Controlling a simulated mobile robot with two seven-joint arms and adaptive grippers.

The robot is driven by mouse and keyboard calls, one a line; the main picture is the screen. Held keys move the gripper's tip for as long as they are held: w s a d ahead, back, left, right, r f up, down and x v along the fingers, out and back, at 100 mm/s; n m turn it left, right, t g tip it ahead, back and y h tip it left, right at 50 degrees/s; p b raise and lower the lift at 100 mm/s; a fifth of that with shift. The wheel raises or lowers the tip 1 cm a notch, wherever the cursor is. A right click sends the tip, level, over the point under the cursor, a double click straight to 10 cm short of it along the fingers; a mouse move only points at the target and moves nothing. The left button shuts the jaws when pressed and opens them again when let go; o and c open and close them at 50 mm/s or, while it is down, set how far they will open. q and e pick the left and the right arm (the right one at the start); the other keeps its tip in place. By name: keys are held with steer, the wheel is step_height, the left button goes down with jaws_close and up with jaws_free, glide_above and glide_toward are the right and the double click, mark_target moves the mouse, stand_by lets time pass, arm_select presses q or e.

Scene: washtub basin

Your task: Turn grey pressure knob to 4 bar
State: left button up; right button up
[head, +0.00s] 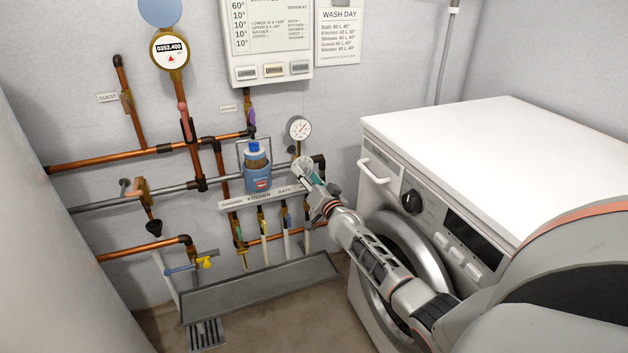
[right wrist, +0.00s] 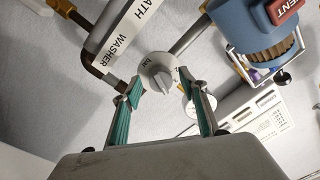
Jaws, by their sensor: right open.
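The grey pressure knob (right wrist: 157,72) shows in the right wrist view, round with a raised grip bar and "bar" lettering. My right gripper (right wrist: 161,84) is open, with its teal-padded fingers on either side of the knob; I cannot tell whether they touch it. In the head view my right gripper (head: 311,178) is at the pipework below the pressure gauge (head: 299,128), and the knob is largely hidden there. The gauge has a white dial, too small to read. My left gripper is not in view.
A blue-capped filter unit (head: 257,168) stands just left of the gripper. A labelled manifold (head: 240,202) with several taps lies below it. A white washing machine (head: 500,160) fills the right side. A grey trough (head: 262,285) is on the floor.

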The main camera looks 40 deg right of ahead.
steer(key=v, duration=1.1)
steer(key=shift+s, duration=0.35)
steer(key=shift+a, duration=0.15)
